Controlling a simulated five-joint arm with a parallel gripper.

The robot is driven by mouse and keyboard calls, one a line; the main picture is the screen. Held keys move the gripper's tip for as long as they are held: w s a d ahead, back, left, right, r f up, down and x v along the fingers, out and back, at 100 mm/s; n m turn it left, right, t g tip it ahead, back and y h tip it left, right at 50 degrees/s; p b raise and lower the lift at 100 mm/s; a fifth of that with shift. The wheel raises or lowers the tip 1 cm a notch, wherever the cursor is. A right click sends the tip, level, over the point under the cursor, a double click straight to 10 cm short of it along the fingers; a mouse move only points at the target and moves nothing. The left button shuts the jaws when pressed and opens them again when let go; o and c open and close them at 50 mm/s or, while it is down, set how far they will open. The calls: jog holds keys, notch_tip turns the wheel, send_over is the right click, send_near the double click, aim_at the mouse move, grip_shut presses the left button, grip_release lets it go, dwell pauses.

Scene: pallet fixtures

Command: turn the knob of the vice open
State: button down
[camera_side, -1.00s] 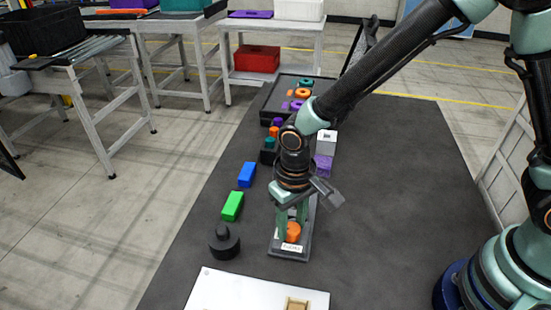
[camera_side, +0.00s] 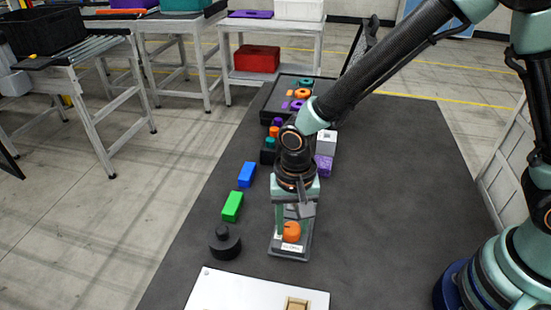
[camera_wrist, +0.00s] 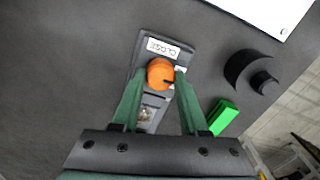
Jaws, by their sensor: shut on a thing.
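The vice (camera_side: 277,250) is a narrow dark grey fixture on the dark table, and it also shows in the wrist view (camera_wrist: 136,58). Its orange round knob (camera_side: 292,232) faces up, and in the wrist view the knob (camera_wrist: 159,72) has a dark mark towards its lower right. A white label reading CLOSE (camera_wrist: 162,49) lies beside the knob. My gripper (camera_wrist: 160,76) points down with its two green fingers on opposite sides of the knob, shut on it. The right finger partly covers a second pale label. My gripper (camera_side: 292,228) hides much of the vice's far part in the side view.
A green block (camera_side: 232,207), a blue block (camera_side: 247,175) and a black stepped round piece (camera_side: 224,243) stand left of the vice. A white board (camera_side: 240,290) lies in front. A purple block (camera_side: 323,165) stands behind. The table to the right is clear.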

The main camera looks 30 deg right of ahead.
aim_at(292, 227)
dwell(0.4)
jog(key=shift+c, duration=2.2)
grip_release()
notch_tip(292, 227, up, 12)
jog(key=s+d+r+n+t, duration=0.2)
jog(key=d+r+n, duration=0.1)
jog(key=d, duration=0.7)
jog(key=s+d+r+n+t, duration=0.1)
jog(key=d+r+n+t, duration=0.2)
jog(key=d+r, duration=0.3)
jog(key=d, duration=0.4)
jog(key=shift+s+t, duration=0.3)
jog(key=shift+s, duration=0.05)
